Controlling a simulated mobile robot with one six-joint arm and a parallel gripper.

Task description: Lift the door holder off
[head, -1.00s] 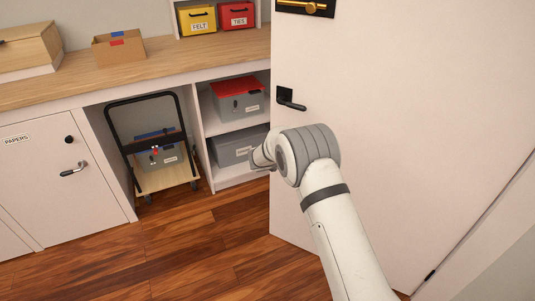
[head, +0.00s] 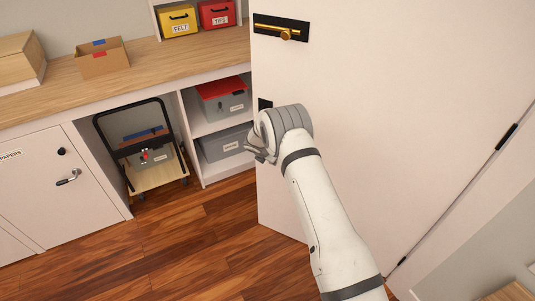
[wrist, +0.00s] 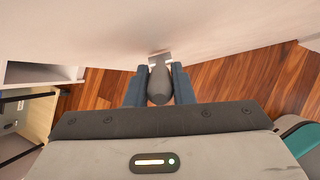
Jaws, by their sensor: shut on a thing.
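A grey, rounded, tapered piece, which looks like the door holder (wrist: 158,90), sits between the two blue fingers of my gripper (wrist: 159,72) in the wrist view. The fingers are shut on its sides. A pale metal plate (wrist: 160,58) shows at its far end, close to the white door (wrist: 205,25). I cannot tell whether the piece is still joined to the door. In the head view my wrist is in front of the door (head: 400,130) near its left edge and hides the holder.
A brass latch (head: 285,33) is high on the door. To the left are a shelf with grey boxes (head: 222,100), a folding trolley (head: 158,178) under the counter (head: 150,65), and a PAPERS cabinet (head: 50,185). The wooden floor (head: 190,250) in front is clear.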

